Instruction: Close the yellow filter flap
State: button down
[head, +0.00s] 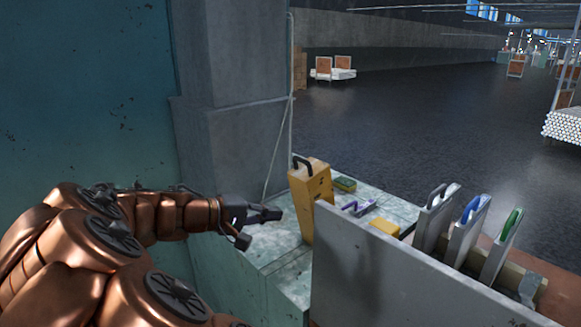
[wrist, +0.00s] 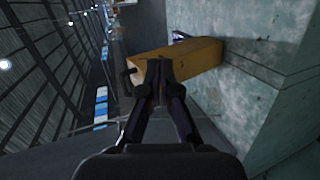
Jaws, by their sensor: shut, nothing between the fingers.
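The yellow filter flap (head: 311,200) stands upright at the left end of the pale worktop in the head view, with a dark handle on its top. My gripper (head: 279,214) is shut and empty, a short way to the left of the flap. In the wrist view the yellow flap (wrist: 197,62) lies beyond my closed fingertips (wrist: 160,68), which cover part of it. I cannot tell from this view whether they touch it; the head view shows a small gap.
A grey panel (head: 385,270) stands in front of the worktop. Grey, blue-handled (head: 468,225) and green-handled flaps (head: 503,243) stand to the right. A green-yellow sponge (head: 345,185), a purple-handled tool (head: 357,208) and a yellow block (head: 385,229) lie on the worktop. A concrete pillar (head: 235,100) rises behind.

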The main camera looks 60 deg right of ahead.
jog(key=w+d+r+n+h, duration=0.25)
jog(key=w+d+h, duration=0.2)
jog(key=w, duration=0.55)
jog(key=r+p+x, duration=0.1)
jog(key=p+x, duration=0.3)
jog(key=x, duration=0.9)
jog(key=shift+d+m+t, duration=0.3)
jog(key=shift+m, duration=0.15)
